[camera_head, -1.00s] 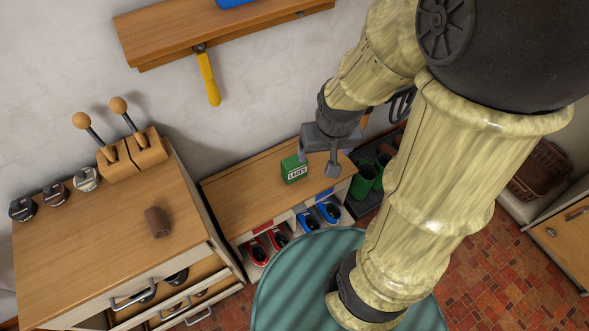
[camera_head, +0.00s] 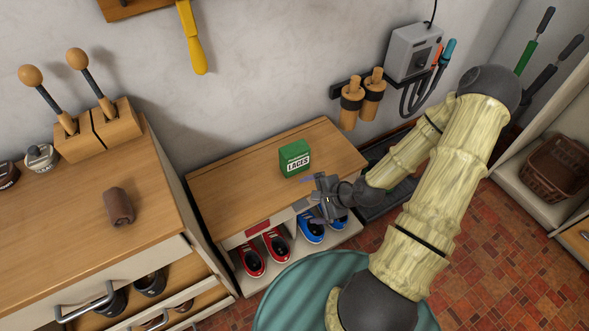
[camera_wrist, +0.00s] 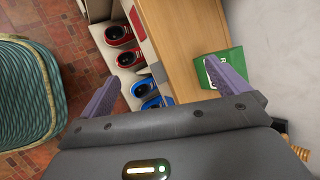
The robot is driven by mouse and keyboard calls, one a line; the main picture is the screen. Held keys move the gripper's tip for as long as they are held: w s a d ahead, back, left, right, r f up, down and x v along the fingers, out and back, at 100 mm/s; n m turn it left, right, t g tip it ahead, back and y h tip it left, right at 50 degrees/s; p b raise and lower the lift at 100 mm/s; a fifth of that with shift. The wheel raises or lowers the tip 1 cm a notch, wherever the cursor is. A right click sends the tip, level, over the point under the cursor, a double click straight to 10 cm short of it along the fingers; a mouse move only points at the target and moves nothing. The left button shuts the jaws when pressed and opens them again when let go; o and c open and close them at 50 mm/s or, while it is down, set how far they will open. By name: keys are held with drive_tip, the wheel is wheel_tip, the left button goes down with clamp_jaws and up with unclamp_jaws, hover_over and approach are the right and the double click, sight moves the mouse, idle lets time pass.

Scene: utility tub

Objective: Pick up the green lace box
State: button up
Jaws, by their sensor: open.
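The green lace box (camera_head: 295,158), with a white label reading LACES, stands upright on the wooden top of a low shoe bench (camera_head: 235,188). My gripper (camera_head: 318,192) is to the right of and nearer than the box, by the bench's front edge, apart from it. In the wrist view the box (camera_wrist: 226,68) shows behind the right finger, which covers part of it. The fingers of my gripper (camera_wrist: 170,95) are spread wide with nothing held between them.
Red shoes (camera_head: 263,252) and blue shoes (camera_head: 312,226) sit in the bench's lower shelf. A wooden cabinet (camera_head: 60,215) with a brown roll (camera_head: 118,206) stands left. A teal ribbed tub (camera_head: 290,292) is in front. Wooden-handled tools (camera_head: 362,98) hang on the wall behind.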

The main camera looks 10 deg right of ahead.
sight(299, 154)
drive_tip(key=w+f+m+t+y+b, duration=0.2)
drive_tip(key=w+f+m+t+b, duration=0.1)
drive_tip(key=f+m+t+b, duration=0.25)
drive_tip(key=w+d+m+t+h+b, duration=0.3)
drive_tip(key=w+d+m+t+b, duration=0.1)
drive_tip(key=m, duration=0.8)
drive_tip(key=shift+d+r+t+b, duration=0.4)
drive_tip(key=shift+t+b, duration=0.4)
drive_tip(key=shift+t, duration=0.45)
drive_tip(key=shift+w+f, duration=0.1)
drive_tip(key=b+x, duration=0.2)
drive_tip(key=x, duration=1)
drive_tip(key=shift+d+f, duration=0.1)
drive_tip(key=shift+d, duration=0.05)
drive_tip(key=shift+w, duration=0.1)
